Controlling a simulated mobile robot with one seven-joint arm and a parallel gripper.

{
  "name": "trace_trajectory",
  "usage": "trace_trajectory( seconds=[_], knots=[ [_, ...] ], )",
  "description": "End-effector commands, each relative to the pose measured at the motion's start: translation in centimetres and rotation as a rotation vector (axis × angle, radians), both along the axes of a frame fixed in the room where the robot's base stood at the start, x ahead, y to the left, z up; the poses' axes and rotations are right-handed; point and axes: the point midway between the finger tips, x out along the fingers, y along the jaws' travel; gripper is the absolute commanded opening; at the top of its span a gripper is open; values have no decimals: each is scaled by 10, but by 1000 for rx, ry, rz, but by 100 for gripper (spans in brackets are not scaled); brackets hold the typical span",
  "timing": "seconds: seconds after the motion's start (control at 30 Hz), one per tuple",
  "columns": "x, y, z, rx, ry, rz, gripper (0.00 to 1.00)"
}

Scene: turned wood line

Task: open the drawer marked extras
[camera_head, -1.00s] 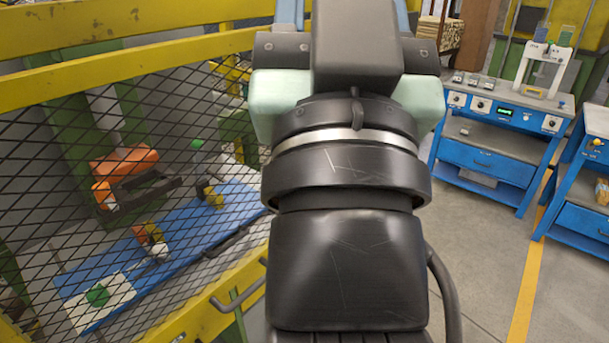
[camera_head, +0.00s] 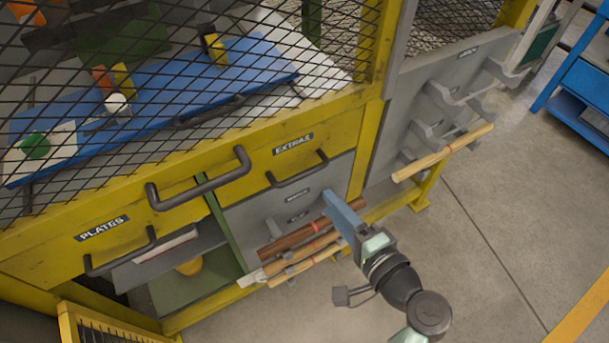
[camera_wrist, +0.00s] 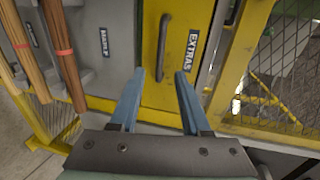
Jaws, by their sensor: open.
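The drawer marked extras (camera_wrist: 165,97) has a yellow front and looks shut. Its dark label (camera_head: 294,144) reads EXTRAS and sits above a dark bar handle (camera_head: 297,170) in the head view. In the wrist view the handle (camera_wrist: 163,48) stands upright in the picture, with the label (camera_wrist: 193,41) to its right. My gripper (camera_head: 330,198) has blue fingers and hangs in front of the bench, below and right of the handle. In the wrist view my gripper (camera_wrist: 161,74) is open and empty, its fingertips apart from the handle, which lies ahead between them.
A drawer marked PLATES (camera_head: 102,228) is at lower left. A larger dark handle (camera_head: 198,181) juts out between the drawers. Bundled wood rods (camera_head: 300,245) rest in a rack under the extras drawer. Wire mesh (camera_head: 170,60) rises above. Open floor (camera_head: 500,230) lies right.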

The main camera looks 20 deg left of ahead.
Motion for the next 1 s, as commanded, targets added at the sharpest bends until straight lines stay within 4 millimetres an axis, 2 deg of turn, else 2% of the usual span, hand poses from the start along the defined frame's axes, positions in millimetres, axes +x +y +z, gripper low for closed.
trace_trajectory(
  seconds=[0.3, 0.5, 0.7, 0.97, 1.0],
  knots=[
    [40, 52, -13, -3, -2, 4, 47],
    [60, 76, -20, -3, -2, 1, 47],
    [68, 86, -22, -5, -3, 0, 47],
    [68, 87, -22, -5, -3, -1, 47],
    [68, 87, -22, -4, -4, -1, 43]
  ],
)
